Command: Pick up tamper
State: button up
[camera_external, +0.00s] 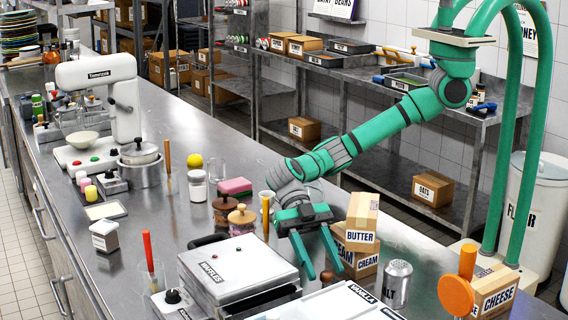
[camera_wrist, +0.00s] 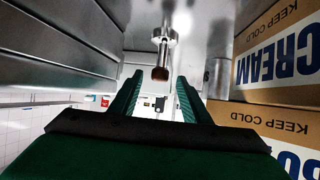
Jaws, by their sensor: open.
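The tamper (camera_wrist: 162,48) shows in the wrist view as a silver piece with a dark brown handle end, ahead of my fingers and roughly centred between them. That view looks inverted, with box lettering upside down. In the external view a small brown top (camera_external: 327,276), probably the tamper's handle, shows low between my fingertips; the rest is hidden. My gripper (camera_external: 324,272) is open and low over the counter, between the waffle maker and the stacked boxes. In the wrist view its two green fingers (camera_wrist: 159,90) are spread, with nothing held between them.
The waffle maker (camera_external: 235,270) stands left of my gripper. The cream box (camera_wrist: 285,55) fills the wrist view's right side.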

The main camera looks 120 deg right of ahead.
aim_at(326, 286)
jog(key=shift+x, duration=1.4)
grip_shut()
jog(key=shift+r, duration=0.1)
